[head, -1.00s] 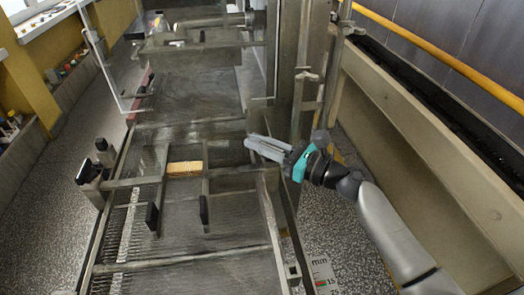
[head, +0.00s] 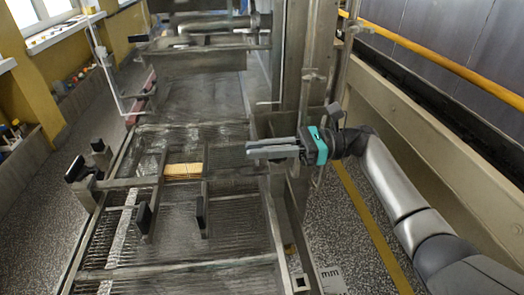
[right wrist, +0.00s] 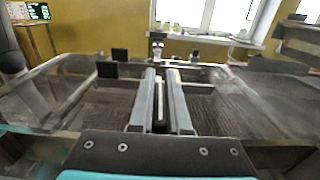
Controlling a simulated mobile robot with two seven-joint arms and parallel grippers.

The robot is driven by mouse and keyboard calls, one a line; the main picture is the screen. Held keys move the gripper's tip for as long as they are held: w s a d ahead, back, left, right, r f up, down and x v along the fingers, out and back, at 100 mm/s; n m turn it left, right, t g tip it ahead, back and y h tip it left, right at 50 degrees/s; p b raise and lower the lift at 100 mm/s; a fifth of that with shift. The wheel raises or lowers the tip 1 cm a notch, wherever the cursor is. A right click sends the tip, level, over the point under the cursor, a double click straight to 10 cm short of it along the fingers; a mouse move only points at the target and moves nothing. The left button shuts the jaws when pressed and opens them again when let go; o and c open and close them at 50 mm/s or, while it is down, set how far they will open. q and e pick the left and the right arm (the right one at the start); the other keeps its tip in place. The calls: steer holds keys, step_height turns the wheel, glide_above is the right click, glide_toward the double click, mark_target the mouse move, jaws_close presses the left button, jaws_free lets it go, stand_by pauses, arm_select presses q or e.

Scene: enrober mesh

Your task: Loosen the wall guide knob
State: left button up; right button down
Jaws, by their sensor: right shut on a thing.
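My right gripper (head: 250,150) reaches in from the right, level, over the right side rail of the mesh conveyor. In the right wrist view its two grey fingers (right wrist: 160,105) are shut on a narrow dark piece between them. I take this for the wall guide knob, but the fingers mostly hide it. Two black guide pads (head: 143,217) and (head: 200,210) stand on the mesh bed on the ends of metal bars. Two black knobs (head: 75,168) and (head: 97,145) sit at the left rail. My left gripper is not in view.
A tall metal post (head: 292,75) stands just behind my right gripper. A long beige wall (head: 430,140) runs along the right, with speckled floor (head: 345,230) between it and the conveyor.

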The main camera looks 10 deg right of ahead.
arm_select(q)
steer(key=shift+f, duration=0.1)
arm_select(e)
steer(key=shift+g, duration=0.4)
steer(key=c, duration=0.9)
jaws_free()
arm_select(q)
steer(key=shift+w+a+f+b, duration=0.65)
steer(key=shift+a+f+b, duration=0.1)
steer(key=shift+b, duration=0.1)
arm_select(e)
steer(key=shift+d, duration=7.6)
